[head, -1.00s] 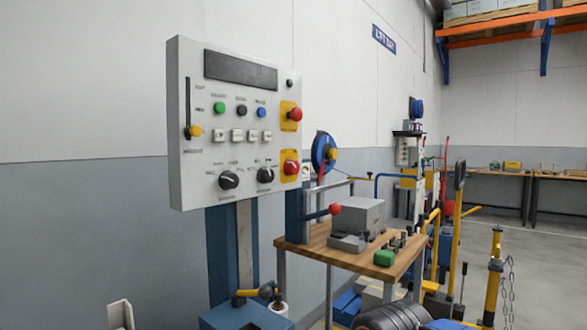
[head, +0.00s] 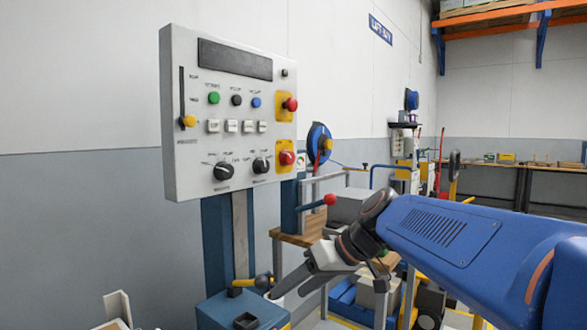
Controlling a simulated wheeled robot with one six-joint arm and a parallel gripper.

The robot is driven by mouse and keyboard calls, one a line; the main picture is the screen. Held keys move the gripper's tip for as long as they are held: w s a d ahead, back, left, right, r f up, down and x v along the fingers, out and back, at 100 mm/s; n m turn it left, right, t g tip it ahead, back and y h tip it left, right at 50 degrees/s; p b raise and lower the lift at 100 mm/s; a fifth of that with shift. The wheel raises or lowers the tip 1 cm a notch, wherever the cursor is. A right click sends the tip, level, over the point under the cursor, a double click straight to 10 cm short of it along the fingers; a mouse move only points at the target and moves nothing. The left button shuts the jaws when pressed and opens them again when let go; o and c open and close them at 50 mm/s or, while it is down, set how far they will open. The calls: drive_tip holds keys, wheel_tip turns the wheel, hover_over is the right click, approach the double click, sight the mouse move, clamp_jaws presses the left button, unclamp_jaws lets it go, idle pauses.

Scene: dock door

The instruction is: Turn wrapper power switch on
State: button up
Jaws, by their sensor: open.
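The grey control panel (head: 225,112) stands upright at left centre on a blue and grey post. At its lower right, a red rotary knob (head: 287,158) sits on a yellow plate; it looks like a power switch, but I cannot read its label or setting. Above it, a red mushroom button (head: 291,104) sits on another yellow plate. Two black rotary knobs, the left one (head: 223,171) and the right one (head: 261,165), are along the bottom. My gripper (head: 287,293) is open and empty, below and right of the panel, apart from it.
A blue box-shaped base (head: 230,312) with a yellow-ended handle is under the panel. A wooden-topped workbench (head: 290,238) with a red-knobbed lever (head: 329,199) stands behind my arm. A blue reel (head: 319,143) is right of the panel. The space in front of the panel looks clear.

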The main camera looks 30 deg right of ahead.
drive_tip(key=w+d+r+n+t+y, duration=0.1)
drive_tip(key=w+d+r+t, duration=0.1)
drive_tip(key=w+d+r, duration=0.4)
drive_tip(key=w+d+r+n+t+y, duration=0.1)
drive_tip(key=w+d+r+t, duration=0.15)
drive_tip(key=r, duration=0.45)
drive_tip(key=n+t, duration=0.1)
drive_tip(key=t, duration=0.4)
approach(291, 158)
drive_tip(key=x, duration=0.8)
drive_tip(key=shift+w, duration=0.4)
drive_tip(key=c, duration=1.1)
